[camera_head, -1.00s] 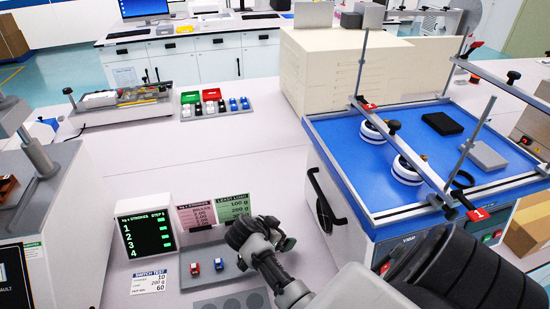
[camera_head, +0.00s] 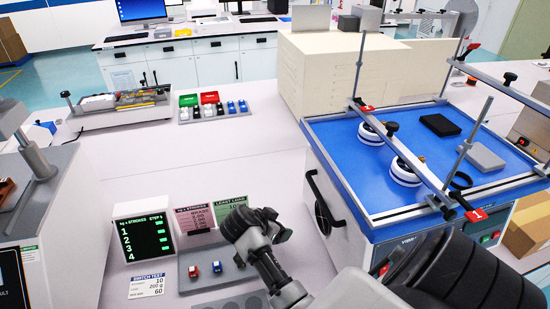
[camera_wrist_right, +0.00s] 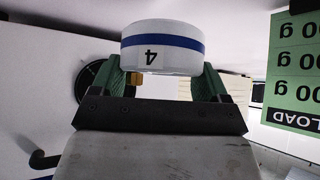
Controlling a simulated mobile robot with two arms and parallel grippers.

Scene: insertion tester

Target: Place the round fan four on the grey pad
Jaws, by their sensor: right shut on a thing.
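In the right wrist view, a white round fan (camera_wrist_right: 162,58) with a blue band and an upside-down label 4 sits between the green fingers of my right gripper (camera_wrist_right: 160,76), which is shut on it. In the head view, my right gripper (camera_head: 272,230) is in front of the green sign; the held fan cannot be made out there. A grey pad (camera_head: 486,156) lies on the blue table (camera_head: 345,152) at the right, well apart from my right gripper. A black pad (camera_head: 440,125) lies behind it. My left gripper is not in view.
Two white round things (camera_head: 405,172) stand left of the pads, under a metal rail (camera_head: 410,157) on posts that crosses above the blue table. The green sign (camera_head: 231,211) and a black display (camera_head: 145,236) stand on the white bench, near a grey tray (camera_head: 207,270).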

